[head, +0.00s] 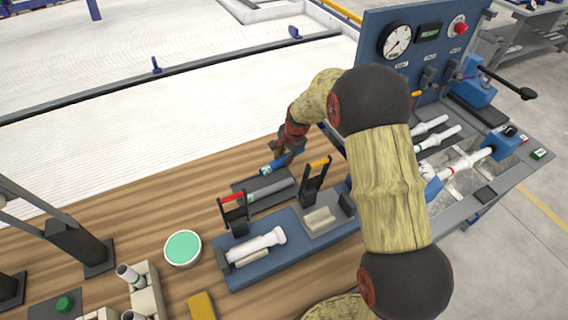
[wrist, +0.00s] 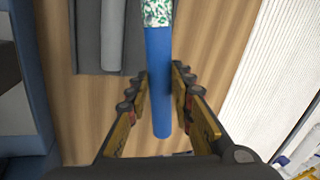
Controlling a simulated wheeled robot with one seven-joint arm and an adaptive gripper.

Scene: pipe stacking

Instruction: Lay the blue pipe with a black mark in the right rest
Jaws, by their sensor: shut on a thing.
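My gripper (head: 287,150) is shut on a blue pipe (wrist: 157,75), above the wooden table behind the blue fixture. The pipe lies between both fingers in the wrist view (wrist: 160,108) and has a white-and-green speckled band near the top of that view. No black mark can be made out. In the head view the blue pipe (head: 272,167) sticks out to the left of the fingers. The right rest (head: 320,218), a cream cradle by the orange-handled clamp, looks empty. The left rest (head: 247,256), by the red-handled clamp, holds a white pipe (head: 258,242).
A dark tray (head: 240,187) with a grey pipe (head: 272,189) lies just in front of my gripper. Upright clamps with red (head: 233,197) and orange (head: 319,163) handles rise from the blue fixture (head: 288,262). A gauge panel (head: 405,65) stands at right. A green-topped round dish (head: 183,247) sits at left.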

